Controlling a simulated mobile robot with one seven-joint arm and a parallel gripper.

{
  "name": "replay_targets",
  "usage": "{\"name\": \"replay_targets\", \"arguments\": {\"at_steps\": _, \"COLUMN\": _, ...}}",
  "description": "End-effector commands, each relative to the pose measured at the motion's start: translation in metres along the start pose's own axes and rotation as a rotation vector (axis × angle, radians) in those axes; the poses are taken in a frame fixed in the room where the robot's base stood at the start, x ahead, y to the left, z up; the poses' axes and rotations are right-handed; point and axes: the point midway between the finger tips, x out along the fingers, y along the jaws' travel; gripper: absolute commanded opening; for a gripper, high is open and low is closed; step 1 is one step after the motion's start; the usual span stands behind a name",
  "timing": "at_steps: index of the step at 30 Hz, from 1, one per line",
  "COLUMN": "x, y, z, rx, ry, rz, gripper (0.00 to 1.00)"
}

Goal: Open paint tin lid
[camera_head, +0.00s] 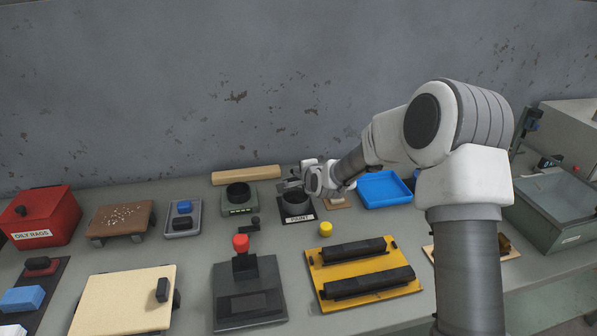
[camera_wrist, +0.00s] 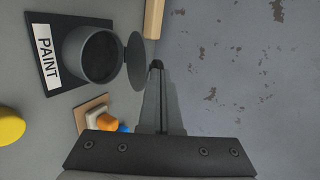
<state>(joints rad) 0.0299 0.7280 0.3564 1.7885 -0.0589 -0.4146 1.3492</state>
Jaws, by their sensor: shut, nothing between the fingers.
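The paint tin (camera_head: 297,205) is a dark cylinder on a dark base with a white PAINT label, at the back middle of the bench. In the wrist view the tin (camera_wrist: 88,58) is upper left, and its dark inside shows. Its round grey lid (camera_wrist: 136,60) stands swung up on edge at the tin's rim, on the side towards the wall. My gripper (camera_wrist: 156,64) is shut and empty, its fingertips just beside the lid. I cannot tell whether they touch it.
A wooden bar (camera_head: 246,175) lies along the wall behind. A green-grey pot unit (camera_head: 239,198) stands left of the tin, a blue tray (camera_head: 383,188) to the right. A yellow knob (camera_head: 326,228) and a yellow board with black bars (camera_head: 362,268) are in front. The wall is close behind.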

Motion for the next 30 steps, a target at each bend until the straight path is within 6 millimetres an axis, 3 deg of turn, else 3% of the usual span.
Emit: {"name": "replay_targets", "arguments": {"at_steps": 30, "x": 0.012, "y": -0.022, "z": -0.001, "rx": 0.020, "ry": -0.011, "rz": 0.188, "gripper": 0.00}}
